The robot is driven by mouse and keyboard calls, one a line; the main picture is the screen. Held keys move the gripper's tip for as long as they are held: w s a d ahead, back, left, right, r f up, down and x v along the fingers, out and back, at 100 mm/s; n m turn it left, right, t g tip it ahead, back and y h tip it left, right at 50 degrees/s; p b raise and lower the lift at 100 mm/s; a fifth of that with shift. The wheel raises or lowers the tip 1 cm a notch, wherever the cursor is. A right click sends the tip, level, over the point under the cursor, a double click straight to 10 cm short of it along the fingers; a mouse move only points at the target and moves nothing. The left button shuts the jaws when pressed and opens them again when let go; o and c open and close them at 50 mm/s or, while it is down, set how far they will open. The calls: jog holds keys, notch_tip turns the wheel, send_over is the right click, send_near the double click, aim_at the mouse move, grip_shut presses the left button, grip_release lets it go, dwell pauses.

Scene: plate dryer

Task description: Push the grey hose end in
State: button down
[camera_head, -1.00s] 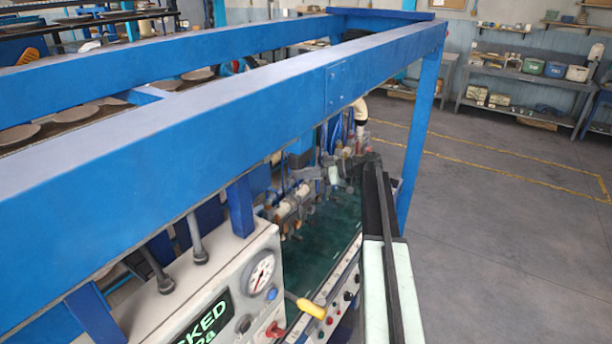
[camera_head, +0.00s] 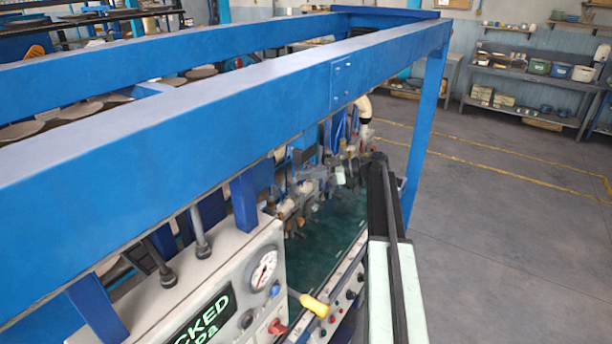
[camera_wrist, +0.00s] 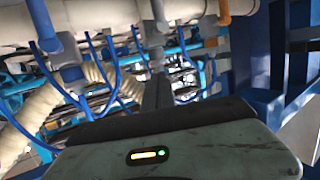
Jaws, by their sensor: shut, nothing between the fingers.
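My gripper (camera_wrist: 157,92) shows in the wrist view as dark, closed fingers pointing up and away toward a white pipe (camera_wrist: 105,14), with nothing held. A grey fitting (camera_wrist: 158,13) on the pipe is just beyond the fingertips; I cannot tell whether they touch. Another grey fitting (camera_wrist: 70,73) hangs at the left beside blue hoses (camera_wrist: 112,75). I cannot tell which grey part is the hose end. In the head view, my arm reaches toward the cluster of fittings (camera_head: 300,203) under the blue frame, where the gripper is too small to make out clearly.
A blue frame beam (camera_head: 235,105) crosses above the fittings, with a blue post (camera_head: 424,135) right of my arm. Ribbed cream hoses (camera_wrist: 40,112) are at left.

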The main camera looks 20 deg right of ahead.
jog(key=r+p+v, duration=0.1)
jog(key=p+v, duration=0.1)
jog(key=v, duration=0.9)
jog(key=shift+s+d, duration=0.15)
jog(key=shift+d, duration=0.05)
jog(key=shift+r, duration=0.2)
